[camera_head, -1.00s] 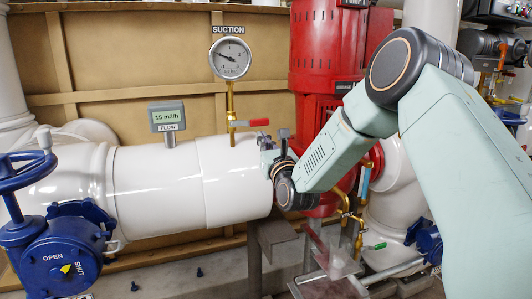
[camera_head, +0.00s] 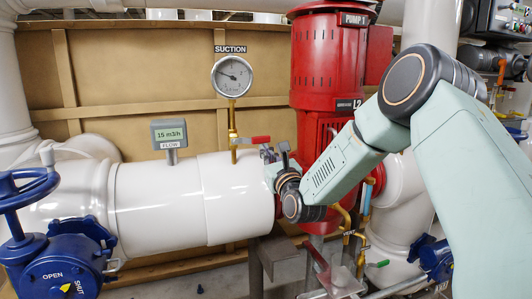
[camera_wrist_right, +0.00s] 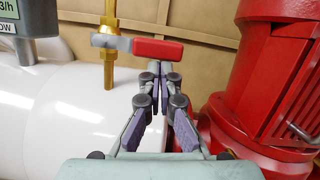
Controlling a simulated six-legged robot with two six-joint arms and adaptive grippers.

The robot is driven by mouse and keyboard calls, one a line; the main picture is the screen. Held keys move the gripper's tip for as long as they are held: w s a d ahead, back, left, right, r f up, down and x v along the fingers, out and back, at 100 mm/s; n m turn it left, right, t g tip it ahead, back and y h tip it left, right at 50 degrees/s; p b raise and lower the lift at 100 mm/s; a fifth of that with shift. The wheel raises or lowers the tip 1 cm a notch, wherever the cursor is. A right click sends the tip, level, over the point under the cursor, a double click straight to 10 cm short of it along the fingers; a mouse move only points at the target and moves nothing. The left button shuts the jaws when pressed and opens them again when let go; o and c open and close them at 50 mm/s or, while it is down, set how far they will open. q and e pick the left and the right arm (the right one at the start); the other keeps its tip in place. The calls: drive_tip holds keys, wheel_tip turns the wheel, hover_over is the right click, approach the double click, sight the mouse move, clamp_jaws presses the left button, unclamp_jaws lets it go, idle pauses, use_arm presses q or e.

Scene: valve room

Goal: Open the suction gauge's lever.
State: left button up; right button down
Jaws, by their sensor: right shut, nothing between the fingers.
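The suction gauge (camera_head: 232,76) is a round white dial on a brass stem (camera_head: 232,121) above the white pipe. Its lever (camera_head: 260,139), with a red grip, lies level and points right, across the upright stem. In the right wrist view, the lever (camera_wrist_right: 158,50) spans the upper middle, its grey end at the brass valve. My right gripper (camera_wrist_right: 161,70) is shut and empty, its fingertips just below the red grip in that view; I cannot tell if they touch it. In the head view my right gripper (camera_head: 268,156) is partly hidden by its wrist. My left gripper is not in view.
The white pipe (camera_head: 180,203) runs beneath the gauge. A flow display (camera_head: 169,134) stands left of the stem. The red pump (camera_head: 328,65) is close on the right. A blue valve (camera_head: 55,265) is at lower left. Wooden panels (camera_head: 135,80) stand behind.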

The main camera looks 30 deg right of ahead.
sight(268, 137)
drive_tip(key=shift+r, duration=0.15)
drive_tip(key=r+n+p, duration=0.1)
drive_tip(key=n+y, duration=0.1)
drive_tip(key=n, duration=0.1)
drive_tip(key=r+n+p, duration=0.1)
drive_tip(key=n, duration=0.1)
drive_tip(key=shift+d+r+y+p, duration=0.25)
drive_tip(key=shift+r+y+p, duration=0.1)
drive_tip(key=shift+y, duration=0.05)
drive_tip(key=shift+a+r+n+p, duration=0.1)
drive_tip(key=shift+r+n+p, duration=0.35)
drive_tip(key=shift+r, duration=0.15)
drive_tip(key=w+a+r+n+g+y+p, duration=0.1)
drive_tip(key=a+r+n+g+y+p, duration=0.1)
drive_tip(key=a+r+n+p, duration=0.2)
drive_tip(key=shift+a+r+n+y+p, duration=0.35)
drive_tip(key=shift+r+n+p, duration=0.9)
drive_tip(key=shift+n, duration=2.7)
drive_tip(key=shift+a+f+p, duration=0.1)
drive_tip(key=shift+f+p, duration=0.2)
drive_tip(key=shift+p, duration=0.05)
drive_tip(key=shift+d, duration=0.2)
